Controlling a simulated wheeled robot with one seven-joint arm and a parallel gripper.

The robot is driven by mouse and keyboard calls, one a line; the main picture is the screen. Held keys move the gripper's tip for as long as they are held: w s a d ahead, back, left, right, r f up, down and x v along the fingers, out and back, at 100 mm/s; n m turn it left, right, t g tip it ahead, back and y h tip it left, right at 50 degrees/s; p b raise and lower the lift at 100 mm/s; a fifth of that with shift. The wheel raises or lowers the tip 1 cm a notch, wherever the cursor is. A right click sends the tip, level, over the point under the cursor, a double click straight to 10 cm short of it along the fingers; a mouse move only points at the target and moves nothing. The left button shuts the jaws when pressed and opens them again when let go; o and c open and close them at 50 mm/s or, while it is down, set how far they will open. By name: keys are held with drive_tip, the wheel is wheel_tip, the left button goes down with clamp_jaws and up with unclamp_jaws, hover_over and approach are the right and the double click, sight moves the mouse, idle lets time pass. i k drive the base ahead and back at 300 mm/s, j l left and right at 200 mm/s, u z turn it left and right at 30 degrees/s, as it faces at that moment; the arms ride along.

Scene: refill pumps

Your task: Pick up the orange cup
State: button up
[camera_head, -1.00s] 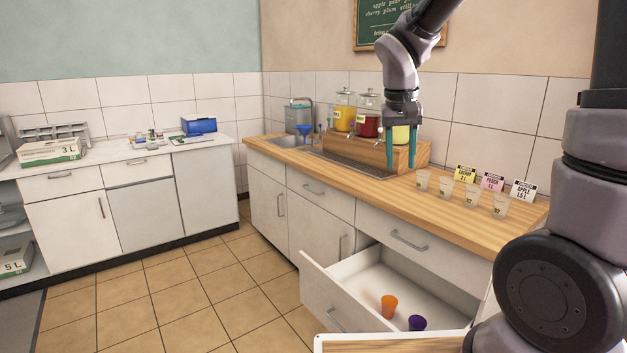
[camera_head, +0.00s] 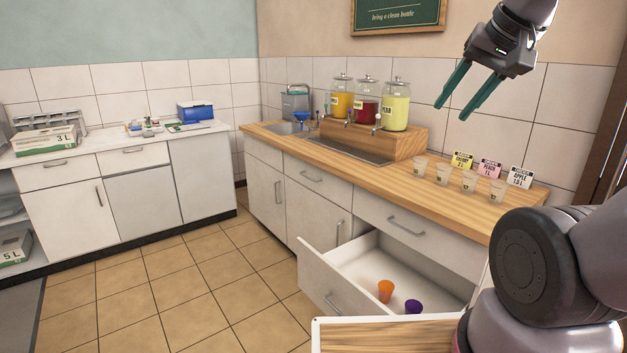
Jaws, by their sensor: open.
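The orange cup (camera_head: 386,291) stands in the open lower drawer (camera_head: 345,258), near the drawer's front part. A purple cup (camera_head: 413,306) is just to its right and nearer to me, apart from it. My gripper (camera_head: 453,110) has two teal fingers, open and empty. It is high in front of the tiled wall, well above the counter and far above the drawer and the cup, with its fingers pointing down and to the left.
The wooden counter (camera_head: 395,181) lies above the drawer and carries several clear cups, label cards and a drink stand (camera_head: 372,141) with three dispensers. A wood-topped surface with a white rim (camera_head: 400,335) is in the near foreground. Tiled floor (camera_head: 200,290) is clear at left.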

sight(386, 287)
drive_tip(key=k+l, duration=0.15)
drive_tip(key=l, duration=0.2)
drive_tip(key=k+l+u, duration=0.1)
drive_tip(key=l, duration=0.2)
drive_tip(key=k+l, duration=0.15)
drive_tip(key=l, duration=0.2)
drive_tip(key=k+l+u, duration=0.1)
drive_tip(key=l, duration=0.2)
